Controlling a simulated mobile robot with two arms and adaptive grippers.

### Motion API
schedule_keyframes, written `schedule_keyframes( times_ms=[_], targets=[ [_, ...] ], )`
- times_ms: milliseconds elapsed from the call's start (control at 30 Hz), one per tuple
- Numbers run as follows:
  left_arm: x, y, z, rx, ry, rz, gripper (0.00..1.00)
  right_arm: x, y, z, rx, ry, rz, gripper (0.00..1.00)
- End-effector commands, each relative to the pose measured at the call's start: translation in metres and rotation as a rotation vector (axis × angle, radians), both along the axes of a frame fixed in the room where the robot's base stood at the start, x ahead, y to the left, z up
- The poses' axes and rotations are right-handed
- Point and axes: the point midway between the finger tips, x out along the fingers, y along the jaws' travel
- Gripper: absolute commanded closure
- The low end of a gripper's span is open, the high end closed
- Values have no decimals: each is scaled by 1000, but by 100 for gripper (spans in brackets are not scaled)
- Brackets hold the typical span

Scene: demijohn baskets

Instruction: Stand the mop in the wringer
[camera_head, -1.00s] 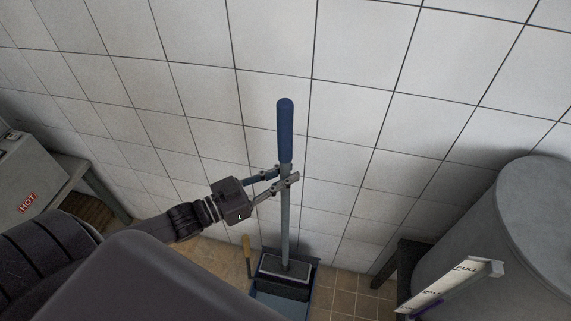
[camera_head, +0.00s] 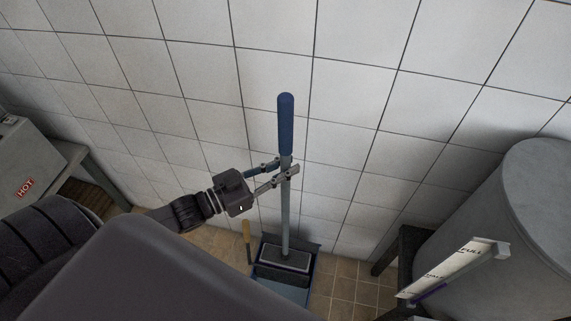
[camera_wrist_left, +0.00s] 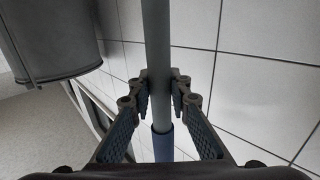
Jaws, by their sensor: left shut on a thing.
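The mop stands about upright, with a blue grip (camera_head: 285,125) on top and a grey shaft (camera_head: 285,215) below. My left gripper (camera_head: 286,172) is shut on the shaft just under the blue grip. The left wrist view shows the shaft (camera_wrist_left: 156,40) between the two fingers (camera_wrist_left: 160,105). The shaft runs down to a grey rectangular piece over the dark wringer (camera_head: 282,275) in a blue bucket (camera_head: 285,292). I cannot tell whether the mop's lower end is seated in it or just above. My right gripper is not in view.
A white tiled wall (camera_head: 200,60) stands close behind the mop. A yellow-handled tool (camera_head: 247,235) is left of the bucket. A large grey vessel (camera_head: 535,200) and a white "FULL" gauge (camera_head: 455,270) are at right. A grey box marked HOT (camera_head: 25,180) is at left.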

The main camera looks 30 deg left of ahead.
Motion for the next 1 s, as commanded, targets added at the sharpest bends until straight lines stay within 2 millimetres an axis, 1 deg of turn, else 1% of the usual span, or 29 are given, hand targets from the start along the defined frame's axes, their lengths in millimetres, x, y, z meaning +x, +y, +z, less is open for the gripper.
schedule_keyframes(
  times_ms=[33, 267, 1000],
  targets=[
    [1, -1, -4, -4, -9, -2, 100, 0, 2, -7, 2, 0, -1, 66],
    [1, -1, -24, -4, -9, -2, 100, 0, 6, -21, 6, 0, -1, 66],
    [1, -1, -87, -5, -9, -2, 100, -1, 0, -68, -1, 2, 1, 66]
  ],
)
